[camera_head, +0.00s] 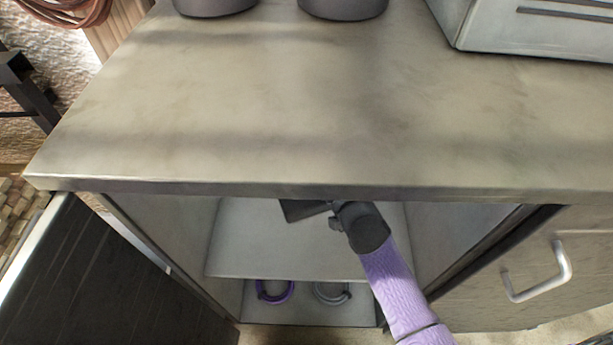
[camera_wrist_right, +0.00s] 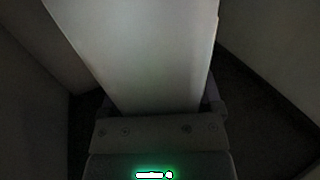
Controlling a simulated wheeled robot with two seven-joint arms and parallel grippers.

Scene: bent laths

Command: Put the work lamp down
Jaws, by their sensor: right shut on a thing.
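My right arm reaches under the counter's front edge into the open cabinet. Its dark gripper (camera_head: 305,210) is partly hidden by that edge in the head view. In the right wrist view the gripper (camera_wrist_right: 160,108) is shut on a pale, smooth, flat-faced thing, which I take to be the work lamp (camera_wrist_right: 150,50). Only this broad face shows, running away from the jaws. Whether it touches the shelf cannot be told. My left gripper is not in view.
The cabinet shelf (camera_head: 285,262) looks bare where it shows. Below it lie a purple ring (camera_head: 274,297) and a grey ring (camera_head: 331,299). A dark open door (camera_head: 95,285) is at left. The countertop (camera_head: 290,110) is clear in front; two pots (camera_head: 343,9) stand behind.

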